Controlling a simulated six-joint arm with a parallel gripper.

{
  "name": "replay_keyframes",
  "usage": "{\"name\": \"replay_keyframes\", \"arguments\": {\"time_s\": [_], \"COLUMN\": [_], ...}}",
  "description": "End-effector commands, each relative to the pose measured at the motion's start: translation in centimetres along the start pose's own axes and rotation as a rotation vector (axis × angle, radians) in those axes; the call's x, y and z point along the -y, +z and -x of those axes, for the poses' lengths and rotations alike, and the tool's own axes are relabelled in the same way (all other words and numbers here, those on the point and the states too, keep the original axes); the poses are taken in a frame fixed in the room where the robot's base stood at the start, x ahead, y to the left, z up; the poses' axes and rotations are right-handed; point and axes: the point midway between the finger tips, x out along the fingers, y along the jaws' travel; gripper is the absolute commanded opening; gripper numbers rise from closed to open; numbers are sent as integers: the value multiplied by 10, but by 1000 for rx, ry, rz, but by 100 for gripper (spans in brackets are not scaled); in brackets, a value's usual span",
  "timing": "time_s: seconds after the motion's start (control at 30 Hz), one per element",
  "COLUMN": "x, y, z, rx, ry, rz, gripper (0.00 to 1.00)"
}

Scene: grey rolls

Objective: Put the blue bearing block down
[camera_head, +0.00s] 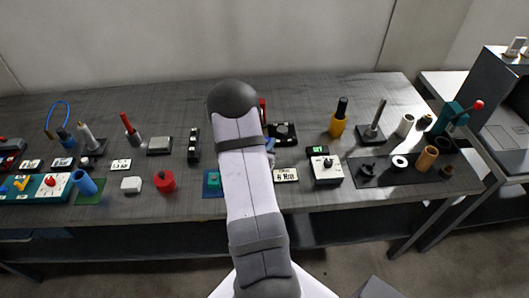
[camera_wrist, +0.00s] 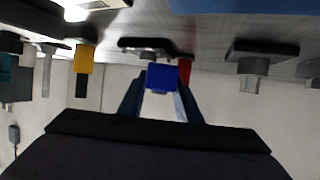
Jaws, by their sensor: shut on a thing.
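The blue bearing block (camera_wrist: 161,77) shows in the wrist view as a plain blue face between the two fingers of my gripper (camera_wrist: 160,92). My gripper is shut on it. The wrist picture is upside down, with the table top along its upper edge. The block appears clear of the table, but its height is hard to judge. In the head view my arm hides most of the gripper; a small bluish part shows at the arm's right edge, and I cannot tell whether it is finger or block.
A green-blue mat (camera_head: 211,190) lies left of my arm, partly hidden. A label card (camera_head: 286,175) and white box (camera_head: 327,170) lie to its right. A red knob (camera_head: 164,181) stands further left. A black fixture (camera_head: 284,133) and yellow-handled tool (camera_head: 338,122) stand behind.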

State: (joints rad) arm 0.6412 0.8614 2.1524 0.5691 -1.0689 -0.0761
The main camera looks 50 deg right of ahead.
Motion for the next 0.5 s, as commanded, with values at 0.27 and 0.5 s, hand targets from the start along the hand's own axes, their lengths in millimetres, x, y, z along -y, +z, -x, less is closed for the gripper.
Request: {"name": "replay_keyframes", "arguments": {"time_s": [0.27,0.5], "x": [0,0], "y": [9,22], "z": [-5,-10], "rx": [-4,-2], "ry": [-1,0], "rz": [-2,0], "gripper": [0,0]}}
